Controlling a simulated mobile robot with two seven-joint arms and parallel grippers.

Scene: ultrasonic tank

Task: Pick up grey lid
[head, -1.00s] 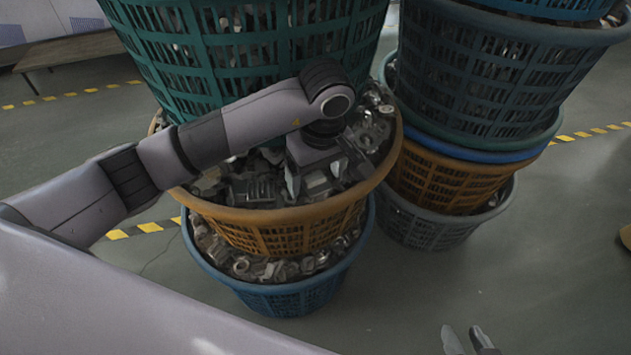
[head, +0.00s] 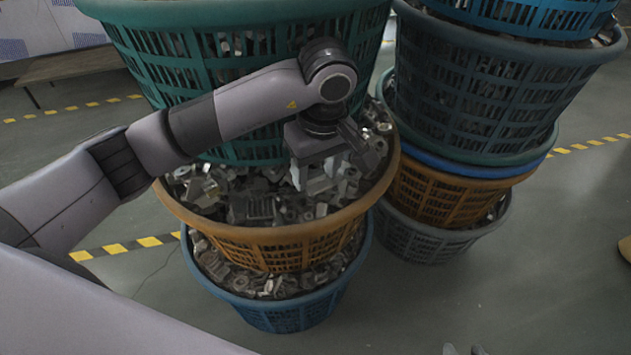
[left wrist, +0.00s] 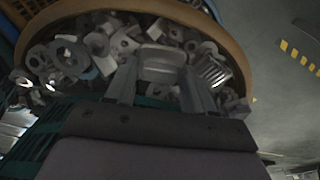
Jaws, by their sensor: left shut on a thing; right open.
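My left gripper (head: 318,178) is over the orange basket's load of grey metal parts. It is shut on a light grey, squarish piece, which I take to be the grey lid (head: 318,180). In the left wrist view the lid (left wrist: 160,66) sits between the two fingers (left wrist: 158,82), with the heap of parts behind it. I cannot tell whether it still touches the heap. Only the fingertips of my right gripper (head: 463,350) show, at the bottom edge of the head view, open and away from the baskets.
The orange basket (head: 275,235) stands on a blue basket (head: 285,312), with a tilted green basket (head: 150,50) above and behind my left gripper. Another basket stack (head: 470,95) rises at the right.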

